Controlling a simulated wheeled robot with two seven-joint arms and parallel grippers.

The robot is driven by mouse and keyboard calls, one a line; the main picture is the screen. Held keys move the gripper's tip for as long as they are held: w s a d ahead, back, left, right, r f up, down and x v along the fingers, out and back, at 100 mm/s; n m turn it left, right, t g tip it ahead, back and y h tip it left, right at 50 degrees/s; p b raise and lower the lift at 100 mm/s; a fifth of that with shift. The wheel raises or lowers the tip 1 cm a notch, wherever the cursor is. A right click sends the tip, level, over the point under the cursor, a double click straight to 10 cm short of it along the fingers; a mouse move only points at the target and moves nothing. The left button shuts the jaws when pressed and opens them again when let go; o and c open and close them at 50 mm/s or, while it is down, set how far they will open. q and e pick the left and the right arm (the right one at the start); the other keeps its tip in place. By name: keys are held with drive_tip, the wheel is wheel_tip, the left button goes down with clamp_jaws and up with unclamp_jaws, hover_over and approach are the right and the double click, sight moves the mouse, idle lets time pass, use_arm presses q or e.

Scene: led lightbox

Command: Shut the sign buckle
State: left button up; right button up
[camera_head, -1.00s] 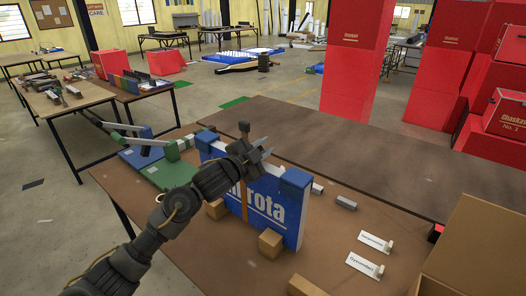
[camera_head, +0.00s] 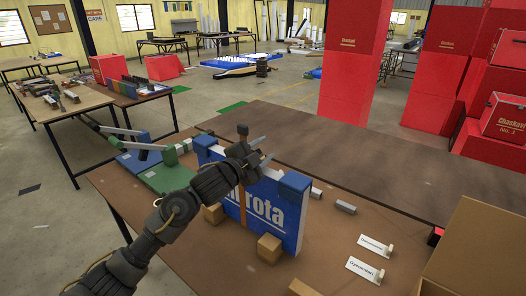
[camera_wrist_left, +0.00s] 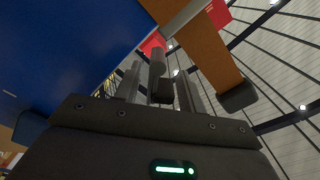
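The blue sign (camera_head: 272,216) stands upright on the brown table, with white lettering ending in "rota" and blue caps on its top corners. An orange-brown strap (camera_head: 242,207) runs down its face. A dark knob (camera_head: 242,130) stands up above the sign's top, by the strap. My left gripper (camera_head: 266,151) is at the sign's top edge, just right of the knob, its fingers apart. In the left wrist view the sign fills the upper left and an orange-brown piece with a dark end (camera_wrist_left: 240,97) is right of the fingers. I cannot tell whether they touch the buckle. My right gripper is out of view.
Small wooden blocks (camera_head: 269,248) stand at the sign's foot. Two white name cards (camera_head: 366,268) and an open cardboard box (camera_head: 480,245) are at the right. A green and blue sign piece (camera_head: 165,176) lies left. The dark tabletop (camera_head: 390,170) behind is largely bare.

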use_arm(q)
drive_tip(key=shift+s+f, duration=0.1)
drive_tip(key=shift+f, duration=0.05)
drive_tip(key=b+v, duration=0.2)
drive_tip(key=v, duration=0.8)
drive_tip(key=shift+s+a, duration=0.25)
